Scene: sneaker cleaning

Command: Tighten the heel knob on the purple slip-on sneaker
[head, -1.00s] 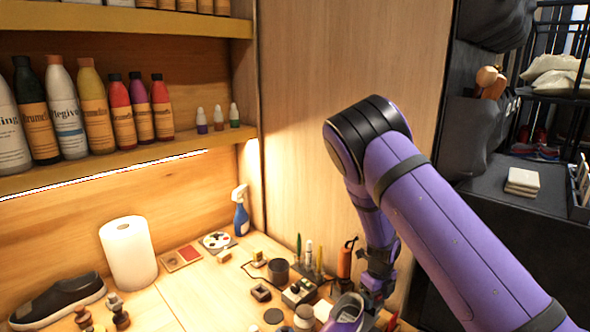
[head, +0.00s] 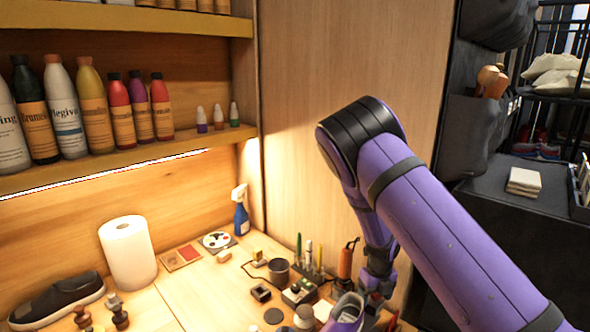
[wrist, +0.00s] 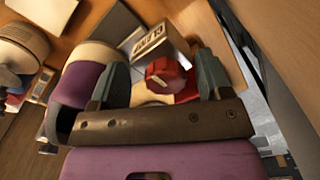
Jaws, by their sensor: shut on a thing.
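The purple slip-on sneaker (head: 346,314) is at the bottom edge of the head view, partly cut off, beside my gripper (head: 376,287). In the wrist view, its purple upper and pale rim (wrist: 82,80) show at the left, partly behind the left finger. My gripper (wrist: 160,82) has its two grey-green fingers on either side of a red round heel knob (wrist: 166,74). It is shut on the knob, though the contact itself is hard to see. The knob's turn position cannot be told.
A pale block with dark lettering (wrist: 158,42) stands just beyond the knob. On the bench are a dark cup (head: 279,270), an orange-handled tool (head: 346,262), a spray bottle (head: 241,212), a paper roll (head: 128,252) and a black shoe (head: 58,300). A wooden panel (head: 350,60) rises behind.

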